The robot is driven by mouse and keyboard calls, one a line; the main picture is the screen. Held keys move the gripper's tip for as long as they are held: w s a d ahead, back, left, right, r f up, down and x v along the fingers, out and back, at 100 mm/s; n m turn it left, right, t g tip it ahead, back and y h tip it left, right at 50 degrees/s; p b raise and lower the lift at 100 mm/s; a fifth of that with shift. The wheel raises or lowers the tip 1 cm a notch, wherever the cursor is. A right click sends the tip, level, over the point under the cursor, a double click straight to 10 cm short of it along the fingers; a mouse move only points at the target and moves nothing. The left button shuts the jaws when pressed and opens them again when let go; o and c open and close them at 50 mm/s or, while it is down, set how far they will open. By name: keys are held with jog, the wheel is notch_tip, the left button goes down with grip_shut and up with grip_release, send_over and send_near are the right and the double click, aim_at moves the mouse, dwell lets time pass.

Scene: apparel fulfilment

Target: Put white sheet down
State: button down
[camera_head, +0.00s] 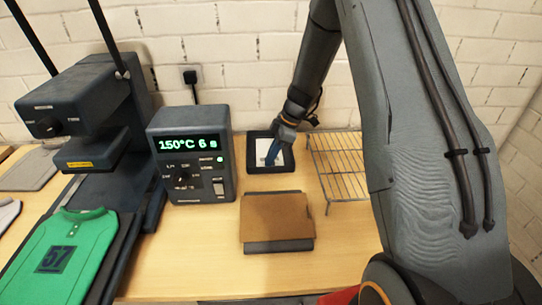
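A white sheet (263,146) shows inside a black tray (287,164) on the table, at the back, right of the control box. My gripper (271,160) reaches down from the upper right. Its bluish fingers are over the sheet and cover part of it. The fingertips look very close to the sheet; I cannot tell whether they touch or grip it, or whether they are open or shut.
A control box (191,185) reading 150°C stands left of the tray, beside a heat press (84,110) with a green numbered shirt (62,245). A wire rack (341,170) is right. A brown board (277,217) lies in front. Table front is clear.

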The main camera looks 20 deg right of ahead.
jog(key=shift+f, duration=0.15)
jog(key=c, duration=2)
grip_release()
jog(key=shift+d+r, duration=0.1)
jog(key=shift+r, duration=0.25)
jog(key=w+b+v, duration=0.1)
jog(key=b+v, duration=0.2)
jog(key=v, duration=0.7)
jog(key=shift+s+a+f+m+h, duration=0.1)
jog(key=shift+s+a+m+h, duration=0.6)
jog(key=shift+s+m, duration=3)
jog(key=shift+s+a+f+m+h, duration=0.1)
jog(key=shift+s+a+m+h, duration=1.05)
jog(key=shift+s, duration=4.6)
jog(key=shift+s+a+m+h, duration=0.15)
jog(key=shift+s+m+h, duration=0.3)
jog(key=shift+s+m, duration=3.45)
